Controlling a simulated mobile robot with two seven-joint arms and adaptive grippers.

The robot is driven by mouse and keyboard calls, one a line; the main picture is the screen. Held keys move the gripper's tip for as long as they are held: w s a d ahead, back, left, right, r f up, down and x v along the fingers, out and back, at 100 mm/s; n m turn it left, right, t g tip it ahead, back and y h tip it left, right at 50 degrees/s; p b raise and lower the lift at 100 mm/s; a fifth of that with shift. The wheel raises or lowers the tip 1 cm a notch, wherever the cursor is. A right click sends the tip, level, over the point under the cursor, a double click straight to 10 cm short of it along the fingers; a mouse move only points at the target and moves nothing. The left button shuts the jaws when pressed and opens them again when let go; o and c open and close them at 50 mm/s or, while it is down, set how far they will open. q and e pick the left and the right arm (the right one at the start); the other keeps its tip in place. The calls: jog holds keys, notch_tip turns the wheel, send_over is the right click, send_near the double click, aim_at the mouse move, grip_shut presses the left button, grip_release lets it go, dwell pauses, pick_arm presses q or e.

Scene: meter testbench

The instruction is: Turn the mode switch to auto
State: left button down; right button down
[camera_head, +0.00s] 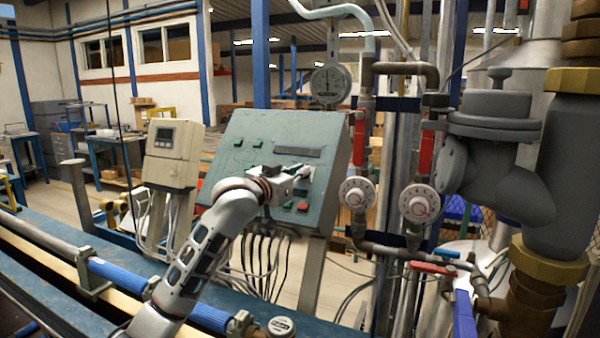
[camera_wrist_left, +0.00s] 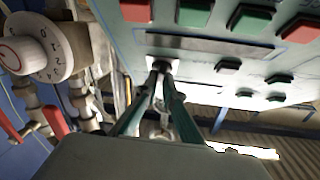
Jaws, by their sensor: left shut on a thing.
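The grey-green control panel (camera_head: 236,140) stands tilted on a post in the middle of the head view. My left gripper (camera_head: 304,172) reaches its right part from the lower left. In the left wrist view the panel face (camera_wrist_left: 205,68) fills the top, and the two gripper fingers (camera_wrist_left: 163,76) come together on a small dark switch knob (camera_wrist_left: 160,65). The gripper is shut on this knob, which I take as the mode switch. Its pointer and labels are too hidden to read. My right gripper is not in view.
Dial valves (camera_head: 357,193) and (camera_head: 420,203), with pipes, stand right of the panel. A beige meter box (camera_head: 173,152) is at its left. Cables hang below.

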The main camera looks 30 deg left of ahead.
pick_arm(q)
jog(key=m+h, duration=0.1)
jog(key=m, duration=0.1)
jog(key=m+g+h, duration=0.1)
jog(key=m+h, duration=0.1)
jog(key=m, duration=0.1)
jog(key=shift+a+m+h, duration=0.3)
jog(key=shift+a+h, duration=0.1)
jog(key=shift+w+r+m+g+h, duration=0.1)
jog(key=shift+m+g+h, duration=0.85)
jog(key=shift+m, duration=0.85)
jog(key=shift+g+h, duration=0.25)
jog(key=c, duration=2.2)
grip_release()
jog(key=shift+v, duration=5.95)
